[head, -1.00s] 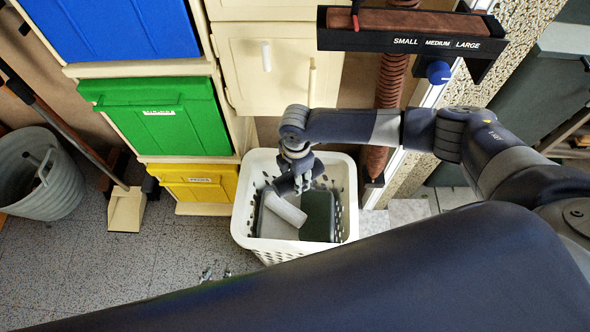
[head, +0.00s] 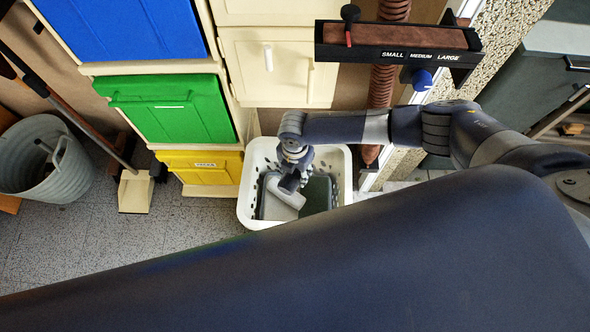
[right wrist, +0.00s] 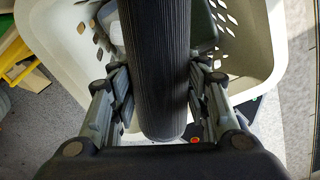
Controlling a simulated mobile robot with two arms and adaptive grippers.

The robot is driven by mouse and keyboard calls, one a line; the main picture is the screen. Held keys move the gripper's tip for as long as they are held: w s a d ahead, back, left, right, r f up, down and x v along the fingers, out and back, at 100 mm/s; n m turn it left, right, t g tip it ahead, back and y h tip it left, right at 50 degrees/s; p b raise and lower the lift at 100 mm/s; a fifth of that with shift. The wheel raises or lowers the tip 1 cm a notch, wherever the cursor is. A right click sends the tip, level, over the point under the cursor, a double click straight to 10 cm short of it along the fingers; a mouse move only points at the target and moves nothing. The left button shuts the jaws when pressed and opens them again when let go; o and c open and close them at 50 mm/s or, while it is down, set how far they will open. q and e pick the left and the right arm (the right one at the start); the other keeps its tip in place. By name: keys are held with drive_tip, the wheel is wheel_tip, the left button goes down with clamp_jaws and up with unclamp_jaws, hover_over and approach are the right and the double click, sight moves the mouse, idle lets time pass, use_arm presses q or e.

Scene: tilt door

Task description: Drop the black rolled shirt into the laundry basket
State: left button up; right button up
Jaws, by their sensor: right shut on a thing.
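The black rolled shirt (right wrist: 158,65) is a ribbed dark roll that fills the middle of the right wrist view. My right gripper (right wrist: 158,85) has a finger on each side of it and is shut on it. The white laundry basket (head: 343,165) stands on the floor, and its perforated wall shows behind the roll in the right wrist view (right wrist: 265,45). In the head view, my right gripper (head: 293,177) is over the basket's opening, and the shirt is mostly hidden there. My left gripper is not in view.
A light roll (head: 286,192) and dark green cloth (head: 318,195) lie in the basket. Yellow (head: 205,168), green (head: 172,108) and blue (head: 130,28) bins stand left of it.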

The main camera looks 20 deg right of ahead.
wheel_tip(320, 180, down, 12)
drive_tip(key=b, duration=0.9)
drive_tip(key=shift+b, duration=0.3)
drive_tip(key=o, duration=1.2)
drive_tip(key=shift+r, duration=0.1)
wheel_tip(320, 180, up, 12)
drive_tip(key=shift+f, duration=0.1)
